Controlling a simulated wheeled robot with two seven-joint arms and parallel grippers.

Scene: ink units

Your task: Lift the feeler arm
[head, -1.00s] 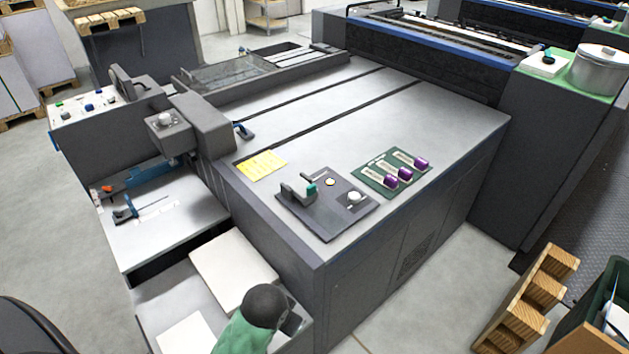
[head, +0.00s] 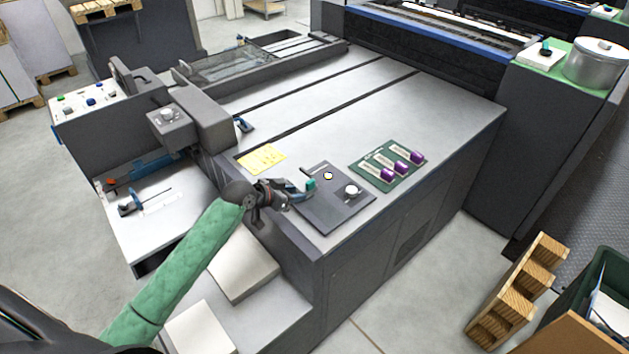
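A dark control plate (head: 336,211) lies on the near corner of the machine's grey top. The short lever with a teal tip (head: 311,184) at its left edge looks like the feeler arm; its grey base is mostly hidden by my gripper. My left gripper (head: 294,194) comes in from the lower left on a green-sleeved arm. Its fingers are at the lever, just left of the teal tip. Whether they are closed on it cannot be made out. My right gripper is out of view.
A green panel with purple knobs (head: 388,175) lies right of the plate. A yellow note (head: 262,159) lies behind my gripper. A grey machine head (head: 200,122) stands up at the left. The rest of the grey top (head: 400,110) is largely clear.

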